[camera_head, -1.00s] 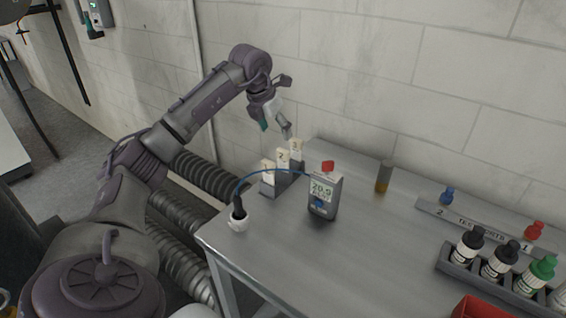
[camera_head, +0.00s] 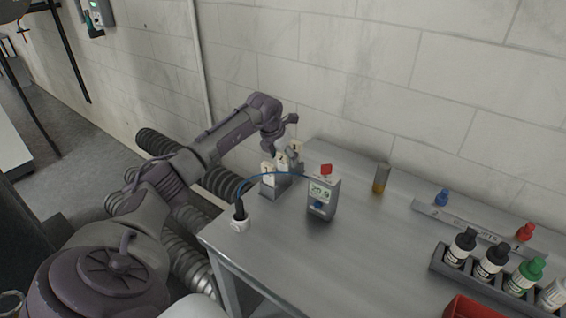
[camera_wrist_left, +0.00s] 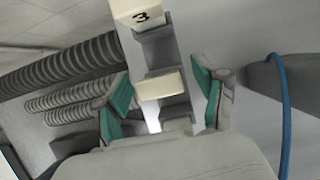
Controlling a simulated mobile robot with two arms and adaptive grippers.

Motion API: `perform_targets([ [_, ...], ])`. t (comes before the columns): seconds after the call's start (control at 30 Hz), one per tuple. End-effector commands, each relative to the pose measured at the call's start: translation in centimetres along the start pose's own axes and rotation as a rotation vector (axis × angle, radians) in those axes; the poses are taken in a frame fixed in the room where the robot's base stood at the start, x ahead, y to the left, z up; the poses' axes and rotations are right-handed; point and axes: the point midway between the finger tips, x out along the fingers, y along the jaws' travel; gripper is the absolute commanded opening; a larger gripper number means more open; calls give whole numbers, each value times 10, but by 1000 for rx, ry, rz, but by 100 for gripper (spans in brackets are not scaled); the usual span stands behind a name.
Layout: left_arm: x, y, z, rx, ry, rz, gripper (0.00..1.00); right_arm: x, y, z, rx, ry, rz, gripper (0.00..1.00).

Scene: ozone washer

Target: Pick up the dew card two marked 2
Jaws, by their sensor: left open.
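The dew card marked 2 (camera_head: 282,160) stands upright in a grey holder (camera_head: 275,188) at the table's back left corner, between card 1 (camera_head: 267,170) and card 3 (camera_head: 297,149). My left gripper (camera_head: 284,147) is just above and behind the cards in the head view, partly hidden there. In the left wrist view its teal fingers (camera_wrist_left: 163,85) are open, one on each side of the middle card (camera_wrist_left: 160,85), with no clear contact. That card's number is not visible there. Card 3 also shows at the top of the wrist view (camera_wrist_left: 139,16). My right gripper is out of view.
A meter (camera_head: 322,198) stands right of the holder. Its blue cable (camera_head: 262,177) arches in front of the cards to a white-based probe (camera_head: 239,220). A vial (camera_head: 381,178) and a bottle rack (camera_head: 490,272) stand farther right. The table's centre is clear.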

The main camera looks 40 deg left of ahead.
Motion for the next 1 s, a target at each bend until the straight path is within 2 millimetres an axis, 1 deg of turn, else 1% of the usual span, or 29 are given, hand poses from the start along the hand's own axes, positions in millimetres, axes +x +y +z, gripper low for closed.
perform_targets([
  [0.07,0,0,0,0,0,0,71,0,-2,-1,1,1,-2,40],
  [0.1,0,0,0,0,0,0,69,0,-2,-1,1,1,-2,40],
  [0.37,-1,0,0,-1,-1,0,26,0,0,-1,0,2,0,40],
  [0.4,-1,0,0,-1,-1,0,19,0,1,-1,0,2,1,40],
  [0.43,-1,0,0,-1,-1,0,17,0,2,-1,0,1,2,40],
  [0.67,-1,0,0,-1,-1,0,17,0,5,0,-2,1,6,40],
  [0.77,-7,1,4,-1,-5,0,17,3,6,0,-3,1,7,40],
  [0.87,-21,1,10,-2,-7,1,17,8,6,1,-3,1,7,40],
  [1.0,-48,1,21,-1,-9,1,17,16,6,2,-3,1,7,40],
])
